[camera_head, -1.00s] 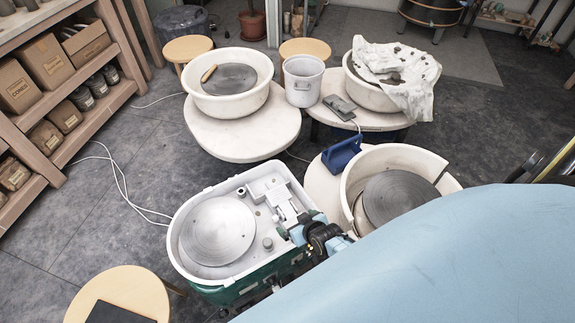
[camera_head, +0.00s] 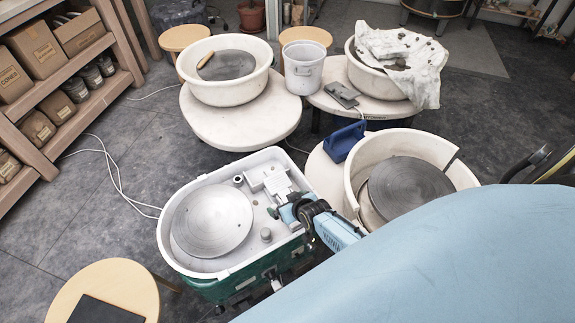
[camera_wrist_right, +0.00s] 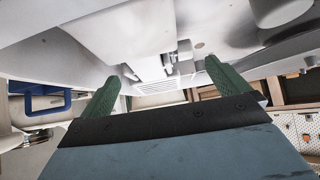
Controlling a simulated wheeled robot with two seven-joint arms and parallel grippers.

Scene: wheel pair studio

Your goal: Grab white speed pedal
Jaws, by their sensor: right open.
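A white, blocky pedal-like thing (camera_head: 275,181) lies in the right part of the white tray of the green-based wheel (camera_head: 185,265), beside the round grey wheel head (camera_head: 212,222). My right gripper (camera_head: 284,207) is over the tray, just on the near side of the white pedal, and looks empty. In the right wrist view, its two green fingers (camera_wrist_right: 160,88) stand wide apart. A pale ribbed part (camera_wrist_right: 160,86) shows beyond and between them; I cannot tell if it touches them. My left gripper is not in view.
A blue pedal-like thing (camera_head: 343,141) and a white basin with a grey wheel head (camera_head: 408,187) stand to the right. A grey pedal (camera_head: 342,95) lies on the table behind. A wooden stool (camera_head: 75,291) is front left. Blue cloth-like surface covers the lower right.

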